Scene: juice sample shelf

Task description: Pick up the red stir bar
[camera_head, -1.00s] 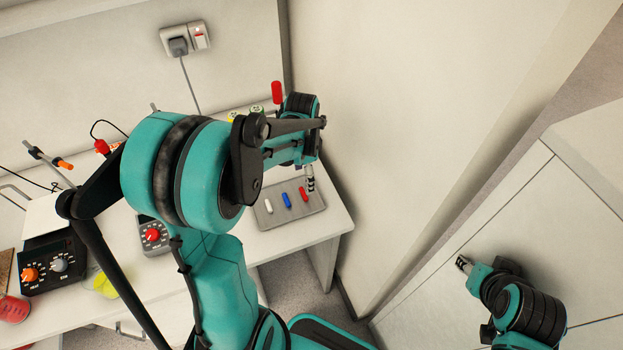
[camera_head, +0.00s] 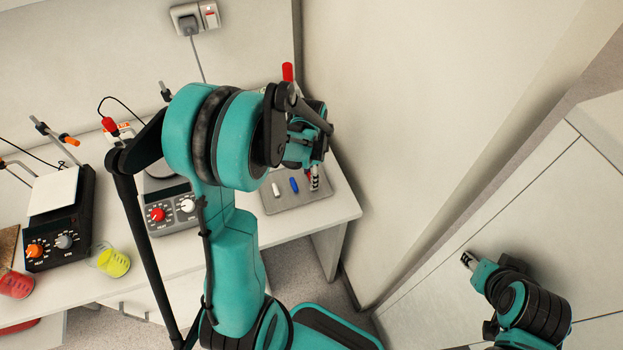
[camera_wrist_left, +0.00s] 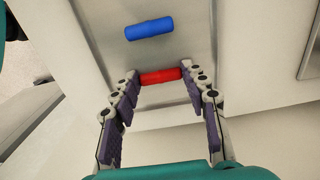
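The red stir bar (camera_wrist_left: 161,76) lies on the grey tray (camera_wrist_left: 186,40), near its edge. My left gripper (camera_wrist_left: 160,77) is open, with its fingertips at either end of the bar's length; I cannot tell whether they touch it. In the head view, the left gripper (camera_head: 314,182) is over the right part of the tray (camera_head: 290,205) and mostly hides the red bar. The blue stir bar (camera_head: 294,185) lies beside it and also shows in the left wrist view (camera_wrist_left: 149,29). My right gripper (camera_head: 467,260) is far off to the right, with its fingers too small to judge.
A white stir bar (camera_head: 276,190) lies on the tray's left side. Hotplates (camera_head: 60,228) and beakers with yellow (camera_head: 113,262) and red (camera_head: 15,284) contents stand further left on the bench. A wall (camera_head: 400,120) rises close to the tray's right.

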